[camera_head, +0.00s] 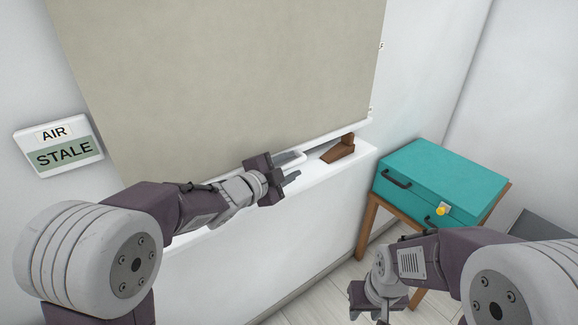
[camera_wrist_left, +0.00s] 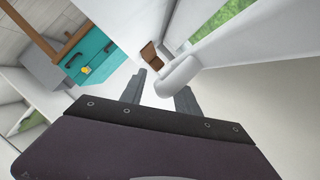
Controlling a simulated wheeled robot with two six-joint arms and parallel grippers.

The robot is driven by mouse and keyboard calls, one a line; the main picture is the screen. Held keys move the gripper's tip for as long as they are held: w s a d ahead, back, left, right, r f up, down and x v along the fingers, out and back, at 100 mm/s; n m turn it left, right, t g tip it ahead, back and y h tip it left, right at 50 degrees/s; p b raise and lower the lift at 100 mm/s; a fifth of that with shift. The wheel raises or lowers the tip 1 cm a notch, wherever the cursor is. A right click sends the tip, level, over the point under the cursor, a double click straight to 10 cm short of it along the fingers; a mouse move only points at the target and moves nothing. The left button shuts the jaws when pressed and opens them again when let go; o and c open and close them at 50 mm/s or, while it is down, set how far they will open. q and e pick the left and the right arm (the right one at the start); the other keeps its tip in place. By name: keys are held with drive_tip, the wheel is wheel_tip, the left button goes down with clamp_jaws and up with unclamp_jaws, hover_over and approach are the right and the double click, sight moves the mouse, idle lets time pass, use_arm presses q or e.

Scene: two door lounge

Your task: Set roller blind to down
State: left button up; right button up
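The beige roller blind (camera_head: 235,70) covers most of the window. Its lower edge hangs a little above the white sill (camera_head: 330,165). A white rounded pull (camera_head: 292,158) is at the blind's bottom; it also shows in the left wrist view (camera_wrist_left: 178,76). My left gripper (camera_head: 298,167) is at the blind's lower edge, with its fingers apart around or just beside the pull. In the left wrist view the fingers (camera_wrist_left: 160,88) are spread, and the pull overlaps the gap between them. My right gripper (camera_head: 372,308) hangs low at the bottom, and its fingertips are partly hidden.
A brown wedge-shaped object (camera_head: 340,149) stands on the sill to the right of my left gripper. A teal case (camera_head: 442,178) with a yellow knob sits on a wooden stand (camera_head: 366,226) at right. A sign (camera_head: 60,146) reading "AIR STALE" is on the left wall.

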use_arm(q)
drive_tip(key=p+v, duration=0.1)
drive_tip(key=v, duration=0.8)
